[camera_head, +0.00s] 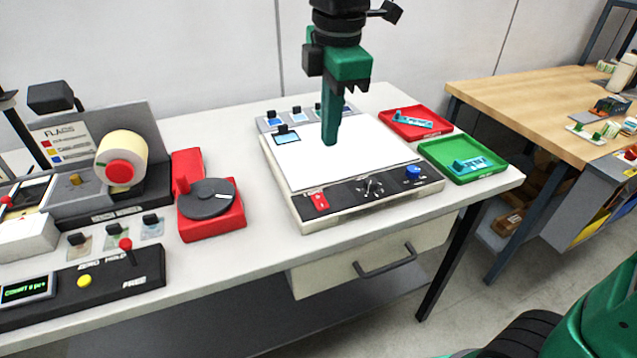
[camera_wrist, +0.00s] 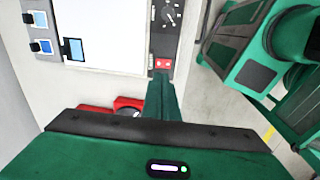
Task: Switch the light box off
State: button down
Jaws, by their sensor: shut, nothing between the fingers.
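The light box (camera_head: 340,165) stands on the white table, with a plain white top that looks bright. I cannot tell for sure whether it is lit. Its dark front panel holds a red switch (camera_head: 319,201) at the left, a dial (camera_head: 371,187) in the middle and a blue knob (camera_head: 413,172) at the right. My gripper (camera_head: 329,138) is shut and empty, pointing down over the white top in the head view. In the wrist view its closed fingers (camera_wrist: 161,80) line up just below the red switch (camera_wrist: 163,64), apparently not touching it.
A red unit with a dark disc (camera_head: 207,198) stands left of the light box. A red tray (camera_head: 415,122) and a green tray (camera_head: 462,158) lie to its right. Small sample cards sit behind it. A control box (camera_head: 90,280) is at the front left.

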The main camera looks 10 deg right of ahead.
aim_at(320, 198)
jog(key=shift+a+r+n, duration=0.15)
jog(key=shift+a+n, duration=0.15)
jog(key=shift+a, duration=0.25)
jog(key=f, duration=0.4)
jog(key=w+f, duration=0.1)
jog(key=f, duration=0.9)
jog(key=shift+w+a, duration=0.15)
jog(key=shift+w, duration=0.15)
jog(key=shift+f, duration=0.15)
jog(key=shift+s, duration=0.2)
